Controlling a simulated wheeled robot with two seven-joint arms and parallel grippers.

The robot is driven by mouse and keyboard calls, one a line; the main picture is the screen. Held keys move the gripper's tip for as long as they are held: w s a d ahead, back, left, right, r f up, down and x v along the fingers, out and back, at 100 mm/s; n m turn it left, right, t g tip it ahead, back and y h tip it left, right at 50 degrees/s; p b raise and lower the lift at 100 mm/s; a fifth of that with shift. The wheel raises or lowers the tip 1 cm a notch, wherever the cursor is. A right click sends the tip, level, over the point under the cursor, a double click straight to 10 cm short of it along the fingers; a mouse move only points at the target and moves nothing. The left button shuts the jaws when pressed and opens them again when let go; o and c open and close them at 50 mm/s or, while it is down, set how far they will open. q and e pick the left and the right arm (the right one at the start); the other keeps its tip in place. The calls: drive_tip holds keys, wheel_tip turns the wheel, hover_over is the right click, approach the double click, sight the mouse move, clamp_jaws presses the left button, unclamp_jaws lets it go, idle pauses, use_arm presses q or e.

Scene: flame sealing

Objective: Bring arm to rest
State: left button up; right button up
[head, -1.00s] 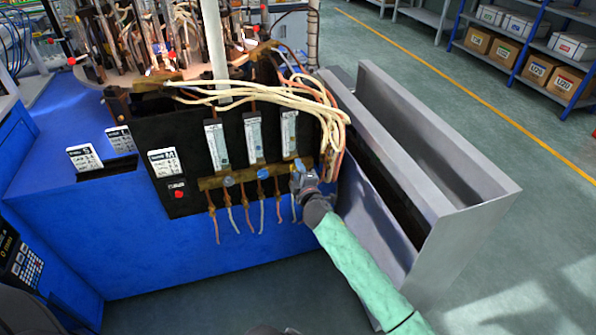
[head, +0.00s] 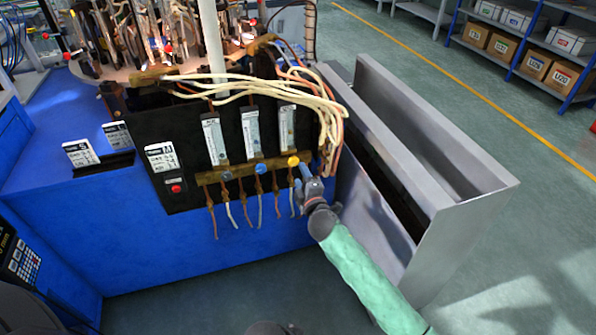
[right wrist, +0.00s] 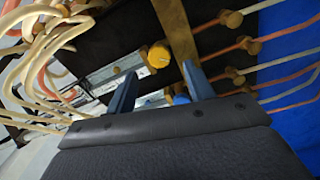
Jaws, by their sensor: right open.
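My right gripper (head: 303,172) is in front of the black panel (head: 187,151) of the blue machine, just right of and below a yellow knob (head: 293,161). In the right wrist view the two blue fingers (right wrist: 160,92) are spread apart with nothing held between them. The yellow knob (right wrist: 159,56) lies beyond the fingertips there, apart from them as far as I can tell. My right arm, in a green sleeve, reaches up from the lower right. My left gripper is not clearly seen.
A grey metal trough (head: 420,190) stands close to the right of my arm. Pale hoses (head: 290,92) hang above the gripper. Shelves (head: 530,45) with boxes stand far right. The floor in front is clear.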

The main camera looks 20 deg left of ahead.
use_arm(q)
drive_tip(key=shift+d+f, duration=0.1)
drive_tip(key=shift+f, duration=0.25)
use_arm(e)
drive_tip(key=shift+v, duration=0.95)
use_arm(q)
drive_tip(key=shift+r, duration=0.1)
